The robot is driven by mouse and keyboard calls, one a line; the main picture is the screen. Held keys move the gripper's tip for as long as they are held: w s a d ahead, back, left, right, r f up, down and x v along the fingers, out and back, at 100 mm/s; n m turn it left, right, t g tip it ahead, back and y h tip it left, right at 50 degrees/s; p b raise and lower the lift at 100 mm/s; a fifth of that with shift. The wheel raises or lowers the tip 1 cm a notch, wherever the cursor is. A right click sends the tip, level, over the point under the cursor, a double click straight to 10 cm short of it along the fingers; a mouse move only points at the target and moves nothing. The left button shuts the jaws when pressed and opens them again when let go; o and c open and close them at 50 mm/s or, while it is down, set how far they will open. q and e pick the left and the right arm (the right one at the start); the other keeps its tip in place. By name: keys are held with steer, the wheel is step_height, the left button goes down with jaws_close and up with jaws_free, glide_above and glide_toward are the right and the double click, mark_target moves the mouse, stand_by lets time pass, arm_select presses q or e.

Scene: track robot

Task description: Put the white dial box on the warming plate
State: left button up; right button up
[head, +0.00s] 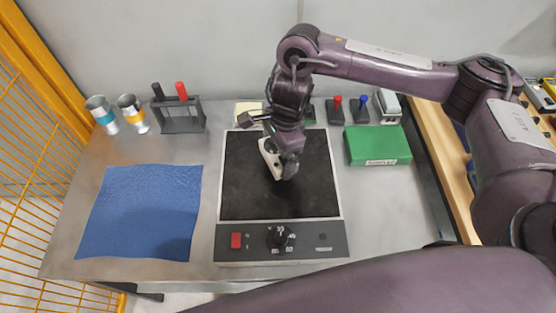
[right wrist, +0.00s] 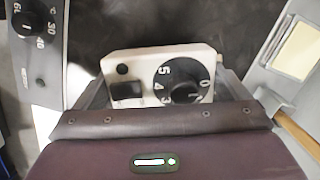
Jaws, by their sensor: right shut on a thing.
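The white dial box (head: 267,159) is in my right gripper (head: 281,166), over the upper middle of the black warming plate (head: 310,196). I cannot tell whether it touches the plate. In the right wrist view the white dial box (right wrist: 207,60) shows its black numbered dial and a dark switch, held between the two fingers of my right gripper (right wrist: 165,92). The gripper hides part of the box in the head view. The plate's front panel has a red switch and a black knob. My left gripper is not in view.
A blue cloth (head: 140,212) lies left of the plate. Two cups (head: 133,113) and a rack with a black and a red handle (head: 180,115) stand at the back left. A green box (head: 377,146) lies to the right. An orange mesh fence (head: 35,170) borders the left side.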

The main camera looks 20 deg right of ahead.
mark_target(278, 161)
step_height(278, 161, down, 3)
steer(key=shift+f+b, duration=0.2)
steer(key=shift+b, duration=0.1)
steer(key=shift+f, duration=0.15)
steer(key=shift+f, duration=0.15)
steer(key=o, duration=0.8)
steer(key=shift+c, duration=0.2)
